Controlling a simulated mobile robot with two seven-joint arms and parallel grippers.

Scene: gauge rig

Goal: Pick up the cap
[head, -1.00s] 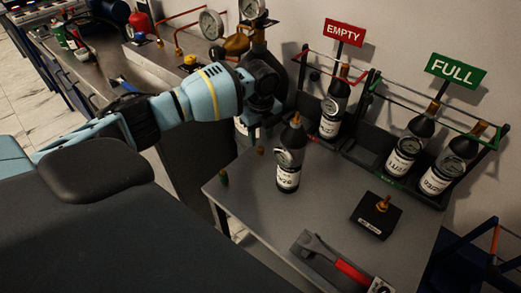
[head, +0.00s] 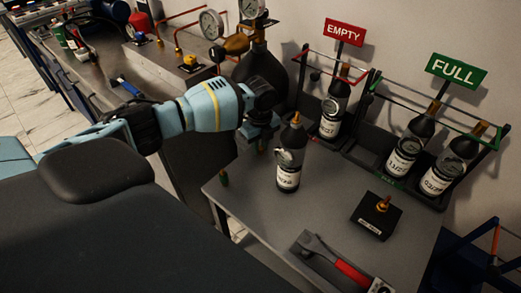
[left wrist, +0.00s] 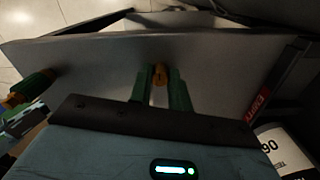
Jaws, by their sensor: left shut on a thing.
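My left gripper (head: 262,146) is above the back left part of the grey table, left of the standing dark bottle (head: 290,160). In the left wrist view its two green fingers (left wrist: 160,88) are shut on a small brass-coloured piece, which looks like the cap (left wrist: 160,74). In the head view the cap is mostly hidden by the gripper. I cannot tell whether it still touches the table. My right gripper is not in view.
A black block with a brass fitting (head: 378,216) and a red-handled wrench (head: 345,265) lie on the table (head: 240,195). Racks with bottles stand behind, under EMPTY (head: 344,32) and FULL (head: 456,69) signs.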

